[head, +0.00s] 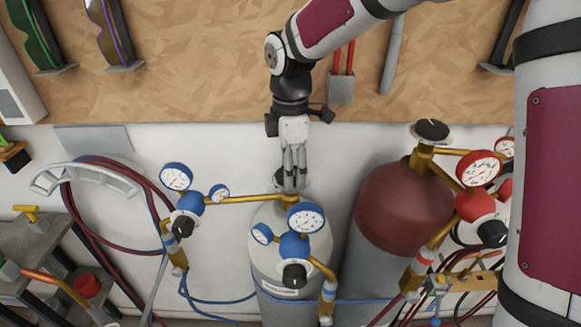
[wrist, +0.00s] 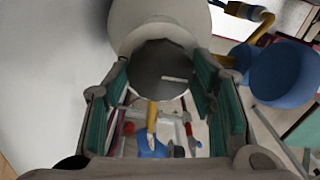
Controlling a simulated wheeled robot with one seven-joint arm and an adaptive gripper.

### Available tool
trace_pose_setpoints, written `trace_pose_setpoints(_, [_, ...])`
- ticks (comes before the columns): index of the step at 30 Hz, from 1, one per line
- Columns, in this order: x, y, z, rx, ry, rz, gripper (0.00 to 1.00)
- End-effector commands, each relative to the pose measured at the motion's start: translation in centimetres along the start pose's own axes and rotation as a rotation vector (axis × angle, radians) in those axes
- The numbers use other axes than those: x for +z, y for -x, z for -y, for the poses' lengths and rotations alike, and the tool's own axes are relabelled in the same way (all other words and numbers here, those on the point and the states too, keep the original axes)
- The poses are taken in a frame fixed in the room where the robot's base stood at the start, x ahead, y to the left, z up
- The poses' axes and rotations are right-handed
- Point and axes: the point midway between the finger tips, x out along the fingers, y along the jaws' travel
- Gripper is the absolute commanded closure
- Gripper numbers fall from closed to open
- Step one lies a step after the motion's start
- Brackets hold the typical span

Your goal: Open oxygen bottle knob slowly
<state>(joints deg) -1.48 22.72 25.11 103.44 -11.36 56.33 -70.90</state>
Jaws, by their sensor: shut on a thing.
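The oxygen bottle (head: 265,255) is the pale grey cylinder with blue regulators, low in the middle of the head view. Its dark round knob (head: 279,180) sits on top of the valve and is mostly hidden by my fingers there. In the wrist view the knob (wrist: 160,66) shows as a grey disc with a light line mark, slightly tilted in the picture. My gripper (head: 289,178) comes down from above, its fingers around the knob. The teal pads of my gripper (wrist: 162,85) stand on both sides of the knob; the contact itself is partly hidden.
A dark red bottle (head: 400,215) with its own black knob (head: 431,130) and red gauge (head: 479,168) stands close on the right. Blue-rimmed gauges (head: 305,218) and a brass pipe (head: 245,199) crowd the oxygen valve. A white wall (head: 225,145) is close behind.

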Motion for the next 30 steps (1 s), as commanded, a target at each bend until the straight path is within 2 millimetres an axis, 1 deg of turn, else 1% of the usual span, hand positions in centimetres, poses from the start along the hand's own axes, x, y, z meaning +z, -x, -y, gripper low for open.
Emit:
trace_pose_setpoints(1, [0.0,0.1,0.0,0.002,0.0,-0.001,0.42])
trace_pose_setpoints(3, [0.0,0.1,0.0,0.002,0.0,-0.001,0.29])
trace_pose_setpoints(12, [0.0,0.1,0.0,0.001,-0.001,0.0,0.29])
trace_pose_setpoints(16, [0.0,0.8,-0.1,0.004,-0.001,0.0,0.29])
trace_pose_setpoints(20, [0.0,2.8,-0.1,0.005,-0.002,0.0,0.29])
trace_pose_setpoints(27, [0.0,7.8,-0.1,0.005,-0.001,0.0,0.29])
trace_pose_setpoints(30, [-0.1,9.5,-0.1,0.004,-0.001,-0.001,0.29])
